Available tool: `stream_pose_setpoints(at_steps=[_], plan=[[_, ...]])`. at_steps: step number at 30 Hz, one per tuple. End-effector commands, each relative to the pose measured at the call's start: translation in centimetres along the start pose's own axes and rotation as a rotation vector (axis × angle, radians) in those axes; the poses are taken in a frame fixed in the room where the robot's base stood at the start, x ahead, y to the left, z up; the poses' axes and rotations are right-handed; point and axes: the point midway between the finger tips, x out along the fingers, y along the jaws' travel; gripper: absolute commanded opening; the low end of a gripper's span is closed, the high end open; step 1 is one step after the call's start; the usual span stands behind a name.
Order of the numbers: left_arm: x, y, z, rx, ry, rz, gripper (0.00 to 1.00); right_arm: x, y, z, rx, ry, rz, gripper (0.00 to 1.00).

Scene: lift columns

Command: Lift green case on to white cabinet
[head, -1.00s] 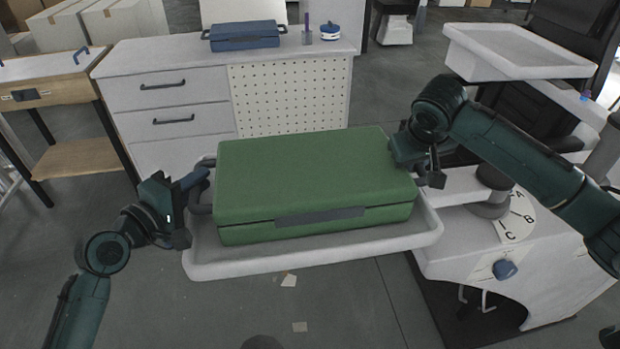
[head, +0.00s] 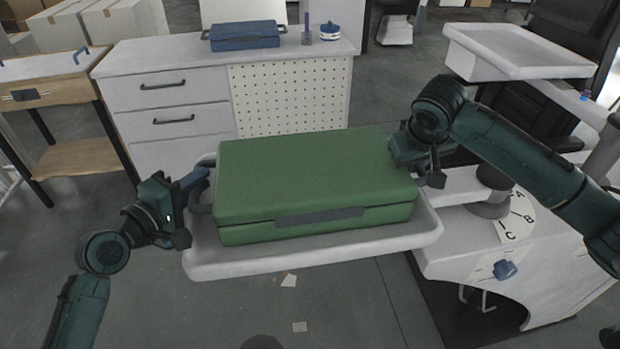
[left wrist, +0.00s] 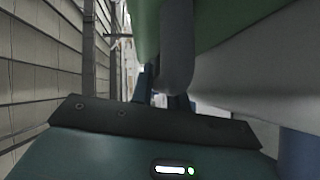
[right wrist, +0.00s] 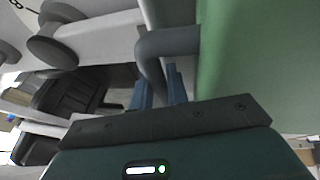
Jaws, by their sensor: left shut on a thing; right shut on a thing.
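The green case (head: 315,175) lies flat in a white tray (head: 320,254) in the middle of the head view. My left gripper (head: 198,185) is shut on the case's left handle, a grey bar that shows in the left wrist view (left wrist: 177,50). My right gripper (head: 408,150) is at the case's right end. In the right wrist view its blue fingers close on the grey right handle (right wrist: 165,45). The white cabinet (head: 180,90) stands behind the case, with drawers and a perforated panel. From the head view I cannot tell whether the case touches the tray.
On the cabinet top are a blue case (head: 244,35), a small blue-and-white pot (head: 329,32) and a slim bottle (head: 306,36). The top's front left is clear. A wooden workbench (head: 70,158) stands at left. Another white tray (head: 520,52) and a lettered dial (head: 515,222) are at right.

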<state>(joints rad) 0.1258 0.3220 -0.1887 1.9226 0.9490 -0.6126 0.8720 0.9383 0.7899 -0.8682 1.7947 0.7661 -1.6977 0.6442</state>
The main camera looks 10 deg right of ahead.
Motion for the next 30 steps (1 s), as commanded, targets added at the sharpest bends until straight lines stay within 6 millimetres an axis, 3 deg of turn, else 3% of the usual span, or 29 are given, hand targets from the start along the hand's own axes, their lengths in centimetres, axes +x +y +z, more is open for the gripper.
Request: stream_pose_setpoints(at_steps=[11, 20, 30], plan=[[0.0, -0.1, 0.0, 0.0, 0.0, -0.002, 0.0, -0.1, 0.1, -0.1, 0.002, 0.003, 0.002, 0.0], [-0.1, 0.9, -0.2, 0.002, 0.004, 0.01, 0.0, -0.8, 0.3, -0.6, 0.006, 0.013, 0.002, 0.0], [-0.4, 3.2, -0.6, 0.003, 0.004, 0.01, 0.0, -2.9, 0.8, -1.4, 0.006, 0.013, 0.003, 0.0]])
